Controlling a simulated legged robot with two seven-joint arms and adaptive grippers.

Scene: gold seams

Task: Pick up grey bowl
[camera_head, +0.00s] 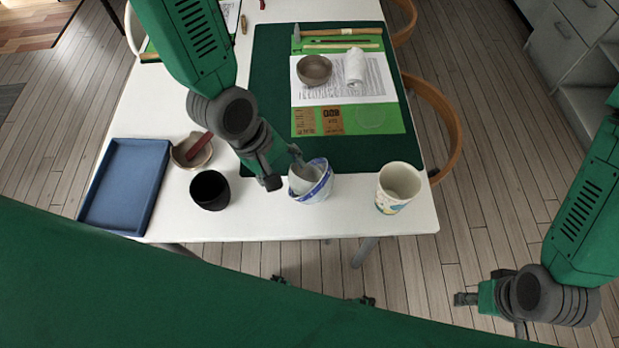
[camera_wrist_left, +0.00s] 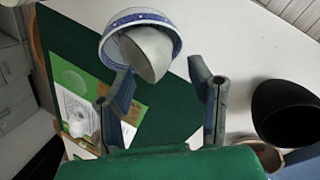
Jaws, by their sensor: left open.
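A second, brownish-grey bowl (camera_head: 314,70) stands on the printed sheet farther back.
A black cup (camera_head: 210,190) and a bowl with a brown object (camera_head: 191,152) stand left of my left gripper. A blue tray (camera_head: 125,186) lies at the left. A patterned cup (camera_head: 397,187) stands to the right. A hammer (camera_head: 340,32) lies at the back of the green mat (camera_head: 270,75).

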